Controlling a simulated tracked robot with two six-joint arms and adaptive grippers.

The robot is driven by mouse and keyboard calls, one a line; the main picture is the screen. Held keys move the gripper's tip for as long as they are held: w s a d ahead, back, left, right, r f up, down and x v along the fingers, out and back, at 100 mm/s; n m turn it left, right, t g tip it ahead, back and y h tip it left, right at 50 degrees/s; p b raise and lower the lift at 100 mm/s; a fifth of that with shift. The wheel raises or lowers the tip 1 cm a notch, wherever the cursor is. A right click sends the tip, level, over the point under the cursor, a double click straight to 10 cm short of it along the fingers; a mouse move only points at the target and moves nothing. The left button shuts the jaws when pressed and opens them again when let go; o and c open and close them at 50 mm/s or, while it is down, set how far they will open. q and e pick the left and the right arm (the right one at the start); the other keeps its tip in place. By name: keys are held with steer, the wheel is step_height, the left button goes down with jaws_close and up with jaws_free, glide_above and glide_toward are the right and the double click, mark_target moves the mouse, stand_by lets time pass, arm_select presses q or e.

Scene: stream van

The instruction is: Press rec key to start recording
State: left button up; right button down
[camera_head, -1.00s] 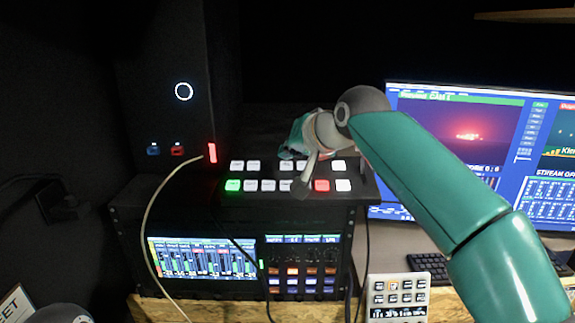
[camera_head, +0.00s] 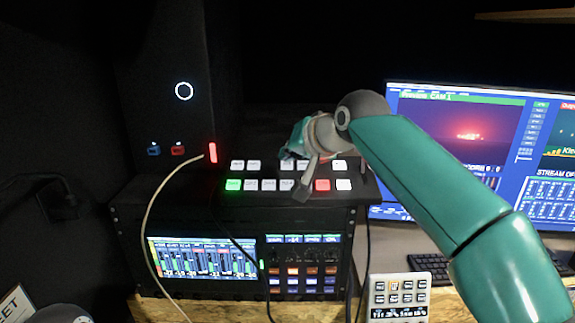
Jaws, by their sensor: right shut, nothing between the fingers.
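A black switcher panel (camera_head: 205,190) on top of the rack carries two rows of lit keys. Most keys are white; the front row has a green key (camera_head: 233,185) at the left and a red key (camera_head: 322,185) near the right. No key label is readable, so I cannot tell which is the rec key. My right gripper (camera_head: 302,192) is shut and empty, pointing down at the front row just left of the red key. It hides part of the keys; I cannot tell whether it touches one. My left gripper is not in view.
The rack holds a mixer screen (camera_head: 200,257) and a smaller control unit (camera_head: 302,265). A white keypad (camera_head: 398,297) stands front right, with a monitor (camera_head: 470,150) and keyboard (camera_head: 428,266) behind. A pale cable (camera_head: 150,210) hangs at the left of the rack.

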steer(key=shift+w+f, duration=0.1)
steer(key=shift+f, duration=0.35)
stand_by(0.5)
steer(key=shift+r, duration=0.1)
steer(key=shift+s+r+p, duration=0.25)
steer(key=shift+r+p, duration=0.25)
steer(key=shift+r, duration=0.25)
steer(key=shift+r, duration=0.1)
steer(key=r+p, duration=0.2)
steer(key=s+r+p, duration=0.1)
steer(key=r+p, duration=0.1)
steer(key=shift+s+r, duration=0.1)
steer(key=shift+r, duration=0.25)
steer(key=shift+f, duration=0.1)
stand_by(0.6)
